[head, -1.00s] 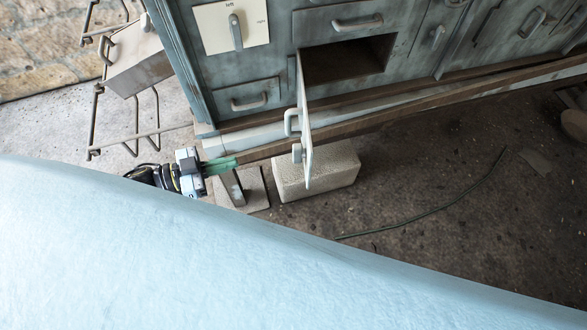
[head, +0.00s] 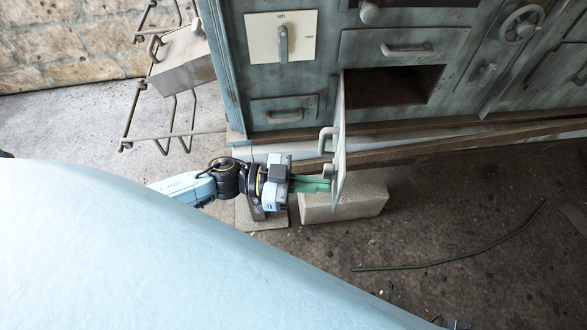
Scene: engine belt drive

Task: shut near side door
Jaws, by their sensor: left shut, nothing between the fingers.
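The near side door (head: 340,150) is a grey-blue panel, seen nearly edge-on. It stands open, swung out from the dark opening (head: 392,86) in the cabinet front. A pale handle (head: 326,139) is on its left face. My left gripper (head: 328,185) has green fingers, shut and empty, pointing right. The fingertips are at the lower part of the door's left face, below the handle; I cannot tell whether they touch it.
The blue-grey cabinet has a drawer (head: 405,44) above the opening and a lever plate (head: 281,37) to the left. A pale block (head: 346,196) lies below the door. A wire rack (head: 165,115) stands at left. A cable (head: 460,258) lies on open floor at right.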

